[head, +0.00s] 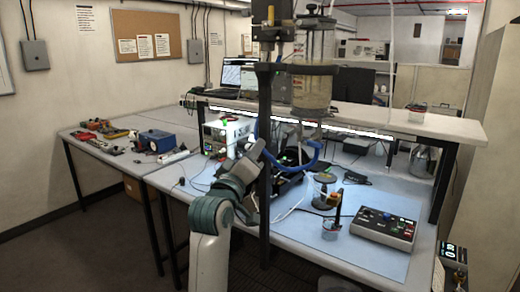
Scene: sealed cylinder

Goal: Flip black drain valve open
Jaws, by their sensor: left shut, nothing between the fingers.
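The clear sealed cylinder (311,92) stands upright in a dark frame at upper centre, with cloudy liquid inside. A blue tube (314,160) curves below it. The black drain valve is too small and dark to make out for certain among the fittings under the cylinder. My left arm rises from the bottom, and my left gripper (285,160) is shut and empty, below and left of the cylinder's base. Its fingertips are partly lost against dark parts behind the post. I cannot tell whether it touches anything. My right gripper is not in view.
A dark vertical post (265,190) stands close beside my left gripper. The blue mat (375,265) holds a control box (384,228), a small beaker (331,229) and a glass jar (324,190). A raised shelf (430,123) runs behind. Tools lie on the left table (88,150).

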